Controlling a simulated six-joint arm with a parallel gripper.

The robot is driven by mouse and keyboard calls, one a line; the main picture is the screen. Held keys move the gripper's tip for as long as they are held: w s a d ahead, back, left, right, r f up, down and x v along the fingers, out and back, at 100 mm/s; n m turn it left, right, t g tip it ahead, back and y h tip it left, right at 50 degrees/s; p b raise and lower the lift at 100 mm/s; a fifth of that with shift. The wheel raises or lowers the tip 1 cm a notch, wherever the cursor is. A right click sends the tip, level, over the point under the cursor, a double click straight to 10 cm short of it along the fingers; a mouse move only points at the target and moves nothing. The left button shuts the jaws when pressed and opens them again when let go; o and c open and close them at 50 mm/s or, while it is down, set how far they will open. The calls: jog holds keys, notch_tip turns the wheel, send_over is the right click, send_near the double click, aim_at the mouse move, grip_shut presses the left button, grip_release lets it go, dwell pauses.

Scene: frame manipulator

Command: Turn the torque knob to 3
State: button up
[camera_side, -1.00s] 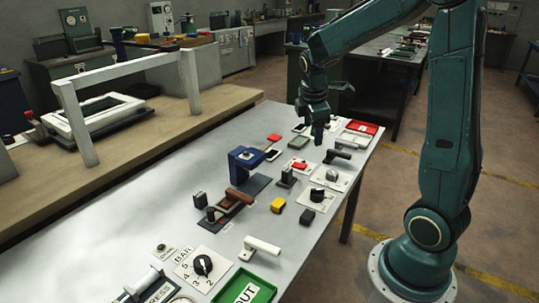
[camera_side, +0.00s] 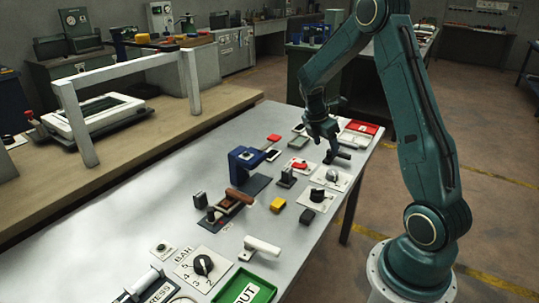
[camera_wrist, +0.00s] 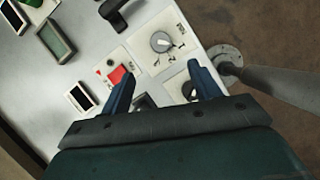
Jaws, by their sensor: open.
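A grey round knob (camera_wrist: 160,42) sits on a white plate with several small numerals beside it in the wrist view. It also shows in the side view (camera_side: 332,175), right of the red button. No torque label is readable, and I cannot tell which numeral the knob points at. My gripper (camera_wrist: 160,72) is open and empty, with its blue fingers spread. In the wrist view the grey knob lies beyond the fingertips, apart from them. In the side view my gripper (camera_side: 331,139) hangs over the table's far right part, near the black lever (camera_side: 337,155).
A second white plate with a black knob (camera_side: 317,194) is nearby, and a red button (camera_side: 298,163) is to the left. Bare table (camera_side: 130,220) lies at left.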

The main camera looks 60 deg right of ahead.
aim_at(332, 172)
jog(key=x, duration=1.3)
jog(key=shift+f, duration=0.25)
jog(key=c, duration=1)
